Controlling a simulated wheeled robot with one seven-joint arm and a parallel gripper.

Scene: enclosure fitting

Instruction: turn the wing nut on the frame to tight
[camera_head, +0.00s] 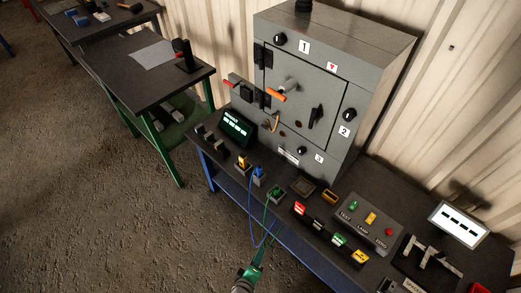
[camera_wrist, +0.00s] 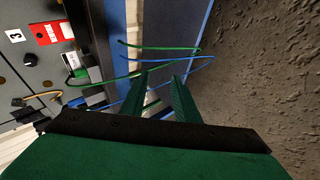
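The grey enclosure (camera_head: 335,70) stands on the bench with its door shut. Black knobs sit on its front frame by label 1 (camera_head: 280,38), label 2 (camera_head: 348,115) and label 3 (camera_head: 302,151). I cannot tell which fastener is the wing nut, or how tight it is. A silvery bracket-like piece (camera_head: 430,254) lies at the bench's right. My gripper (camera_head: 257,265) is low in front of the bench, well away from the enclosure. In the wrist view its green fingers (camera_wrist: 160,82) are apart, with no object gripped between them.
Green and blue cables (camera_wrist: 165,50) hang off the bench front, close to my fingertips. Connectors, coloured switches and a button box (camera_head: 366,222) crowd the bench front. A small screen (camera_head: 237,127) stands left and a white display (camera_head: 458,223) right.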

